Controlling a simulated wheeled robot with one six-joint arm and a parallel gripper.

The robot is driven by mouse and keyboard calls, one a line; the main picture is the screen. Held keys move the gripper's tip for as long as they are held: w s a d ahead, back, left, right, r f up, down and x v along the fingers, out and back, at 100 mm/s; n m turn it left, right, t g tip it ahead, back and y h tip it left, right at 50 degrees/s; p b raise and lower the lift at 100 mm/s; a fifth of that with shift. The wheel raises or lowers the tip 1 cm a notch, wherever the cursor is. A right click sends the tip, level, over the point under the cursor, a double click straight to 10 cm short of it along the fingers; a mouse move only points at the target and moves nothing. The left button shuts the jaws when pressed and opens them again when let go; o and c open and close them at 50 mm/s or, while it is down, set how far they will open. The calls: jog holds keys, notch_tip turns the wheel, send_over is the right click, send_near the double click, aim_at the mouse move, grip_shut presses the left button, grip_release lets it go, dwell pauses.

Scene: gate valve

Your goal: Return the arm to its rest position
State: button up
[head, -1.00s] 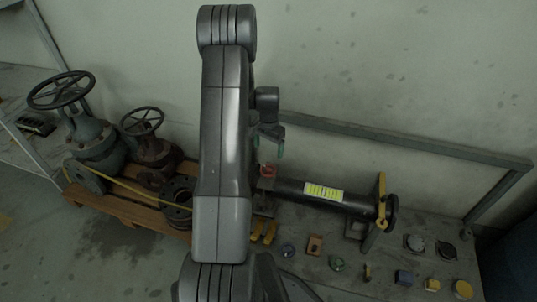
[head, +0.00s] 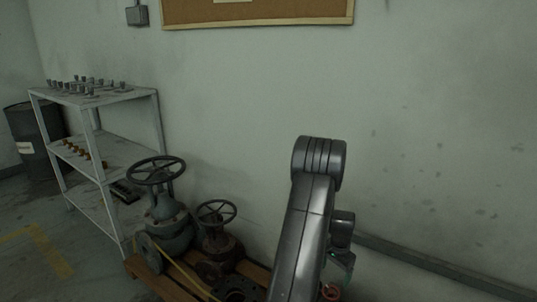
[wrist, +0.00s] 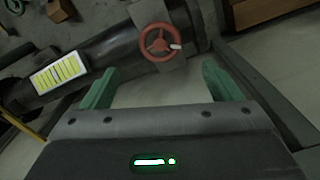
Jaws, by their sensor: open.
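My gripper (wrist: 158,88) shows in the wrist view with its two green fingers spread apart and nothing between them. Beyond the fingers is a small red handwheel (wrist: 160,42) on a dark pipe (wrist: 95,52) that bears a yellow and white label (wrist: 58,74). The handwheel is apart from the fingers. In the head view my arm rises at the lower middle, and my gripper is mostly hidden behind it. A bit of the red handwheel (head: 331,291) shows at the bottom edge there.
Two old gate valves, one green (head: 168,228) and one brown (head: 219,245), stand on a wooden pallet (head: 150,282) left of my arm. A grey shelf (head: 104,98) with small parts and a dark drum (head: 32,135) stand further left. A corkboard (head: 258,10) hangs above. A rail (head: 430,266) runs along the wall at right.

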aim_at(331, 291)
notch_tip(331, 291, down, 9)
jog(key=shift+f+b, duration=0.1)
jog(key=shift+b, duration=0.95)
notch_tip(331, 291, up, 15)
jog(key=p, duration=0.4)
notch_tip(331, 291, down, 15)
jog(key=b, duration=0.4)
jog(key=shift+f, duration=0.1)
jog(key=shift+r+n, duration=0.2)
jog(key=shift+n, duration=0.5)
jog(key=n, duration=0.7)
jog(key=shift+p, duration=0.3)
jog(key=n, duration=0.4)
jog(key=shift+n, duration=0.3)
jog(key=n+p, duration=0.1)
jog(key=n, duration=0.3)
